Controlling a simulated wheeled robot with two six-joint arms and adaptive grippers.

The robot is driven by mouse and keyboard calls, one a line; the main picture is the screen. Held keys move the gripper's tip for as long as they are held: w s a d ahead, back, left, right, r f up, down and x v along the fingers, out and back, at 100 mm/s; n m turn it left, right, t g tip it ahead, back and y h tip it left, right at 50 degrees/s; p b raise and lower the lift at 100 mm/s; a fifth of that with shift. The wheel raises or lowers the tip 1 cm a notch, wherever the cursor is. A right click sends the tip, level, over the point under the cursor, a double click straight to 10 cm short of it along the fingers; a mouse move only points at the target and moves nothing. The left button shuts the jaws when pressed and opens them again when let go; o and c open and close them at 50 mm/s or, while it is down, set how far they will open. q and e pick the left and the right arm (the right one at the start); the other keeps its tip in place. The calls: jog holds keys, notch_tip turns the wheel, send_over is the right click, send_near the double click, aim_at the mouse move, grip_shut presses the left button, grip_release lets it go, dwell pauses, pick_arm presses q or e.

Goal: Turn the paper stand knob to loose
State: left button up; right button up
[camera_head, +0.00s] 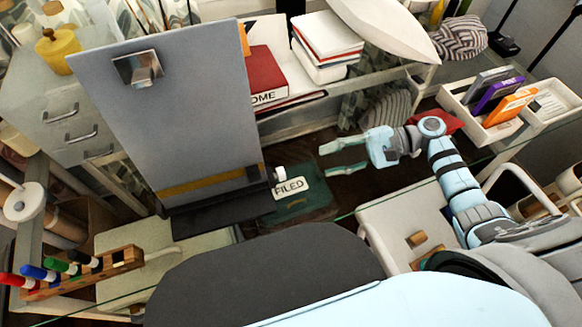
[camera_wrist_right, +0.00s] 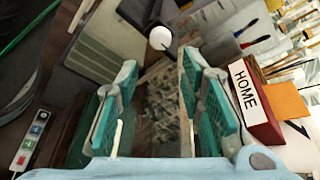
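The paper stand (camera_head: 175,110) is a tall grey board with a metal clip at its top and a yellow band near its dark base. Its small white knob (camera_head: 279,172) sticks out at the lower right edge. The knob also shows as a white round end in the right wrist view (camera_wrist_right: 160,38), just beyond the fingertips and roughly between them. My right gripper (camera_head: 325,162) is open and empty, to the right of the knob and apart from it. Its teal pads (camera_wrist_right: 158,78) stand on both sides in the wrist view. My left gripper is out of view.
A green "FILED" box (camera_head: 305,204) lies below the knob. A red "HOME" binder (camera_head: 266,75) stands behind on a glass shelf. A white tray with colored cases (camera_head: 449,98) is at the right. A wooden marker rack (camera_head: 85,274) is at the lower left.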

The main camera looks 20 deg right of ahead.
aim_at(279, 175)
jog(key=x, duration=1)
jog(key=shift+a+r, duration=0.1)
jog(key=shift+c, duration=0.4)
grip_shut()
